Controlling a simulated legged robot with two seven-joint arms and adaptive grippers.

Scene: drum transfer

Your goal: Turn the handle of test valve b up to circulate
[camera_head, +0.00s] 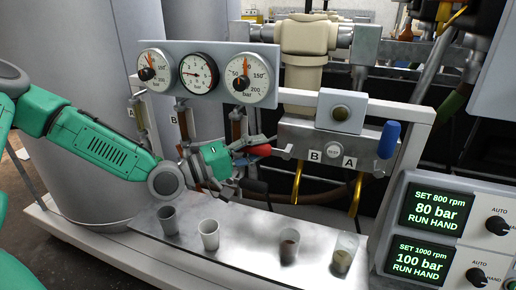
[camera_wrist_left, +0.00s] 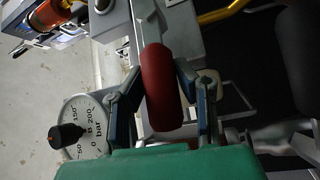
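The red handle (camera_head: 258,150) of test valve B sticks out to the left from the valve block (camera_head: 330,145), roughly level. In the left wrist view the red handle (camera_wrist_left: 162,85) lies lengthwise between my fingers. My left gripper (camera_head: 238,160) is at this handle, and its fingertips (camera_wrist_left: 162,72) appear to touch it on both sides. The blue handle (camera_head: 388,140) beside label A points up. Below the block, two yellow spouts (camera_head: 297,182) hang down. My right gripper is not in view.
Several cups, one a grey cup (camera_head: 168,220), stand on the metal tray (camera_head: 250,245) below. Three gauges on a panel (camera_head: 210,50) are above my left gripper. A control box (camera_head: 440,190) with green displays is at the right.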

